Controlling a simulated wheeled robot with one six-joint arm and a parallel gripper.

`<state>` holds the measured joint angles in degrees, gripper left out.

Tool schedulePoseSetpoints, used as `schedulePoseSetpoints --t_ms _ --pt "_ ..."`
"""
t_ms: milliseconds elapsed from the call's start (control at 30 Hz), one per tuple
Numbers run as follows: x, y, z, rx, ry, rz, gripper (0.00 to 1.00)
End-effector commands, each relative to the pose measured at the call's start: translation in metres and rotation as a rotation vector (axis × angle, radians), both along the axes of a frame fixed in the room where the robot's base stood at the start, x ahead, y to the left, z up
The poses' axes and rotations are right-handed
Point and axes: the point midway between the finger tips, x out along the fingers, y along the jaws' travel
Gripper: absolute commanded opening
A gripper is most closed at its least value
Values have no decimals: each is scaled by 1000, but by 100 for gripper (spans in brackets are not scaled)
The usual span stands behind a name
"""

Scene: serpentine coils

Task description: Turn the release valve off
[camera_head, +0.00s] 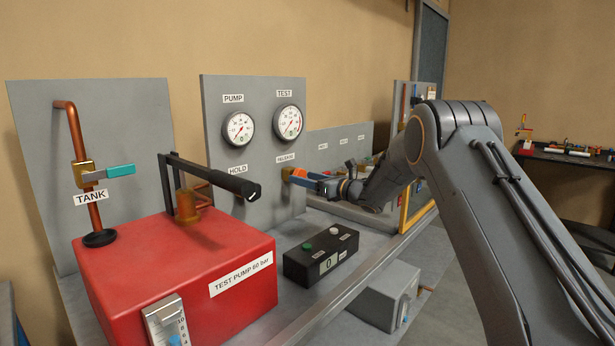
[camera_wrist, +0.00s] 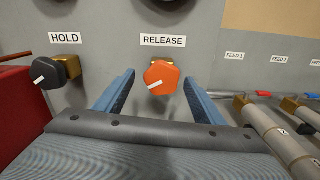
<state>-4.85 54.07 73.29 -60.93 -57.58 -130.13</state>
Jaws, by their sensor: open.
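The release valve has an orange knob (camera_wrist: 161,78) with a white pointer line, under the RELEASE label on the grey panel. The line runs slightly up to the right, near horizontal. In the head view the orange knob (camera_head: 299,173) shows at the panel's lower right, partly hidden by my gripper. My gripper (camera_wrist: 158,88) is open, with one blue finger on each side of the knob. Gaps show between the fingers and the knob in the wrist view. In the head view my gripper (camera_head: 310,179) reaches the knob from the right.
A black HOLD knob (camera_wrist: 55,72) sits left of the release valve. The red test pump (camera_head: 190,265) with its black lever (camera_head: 215,178) stands at left. A black button box (camera_head: 321,257) lies on the bench below. Pipes (camera_wrist: 275,125) lie close at right.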

Motion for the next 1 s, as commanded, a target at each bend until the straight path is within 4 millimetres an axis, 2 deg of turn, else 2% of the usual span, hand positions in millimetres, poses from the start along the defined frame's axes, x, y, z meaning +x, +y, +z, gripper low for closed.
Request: schedulePoseSetpoints --t_ms 200,467,700,733,767,833,1000 --pt "11 11 0 1 2 -3 63" --pt "12 10 0 1 2 -5 63" --pt "12 9 0 1 2 -6 24" --pt "12 9 0 1 2 -6 22" --pt "13 -12 0 0 2 -11 22" --pt "13 1 -1 1 3 -9 22" --pt "13 6 0 16 21 -10 22"
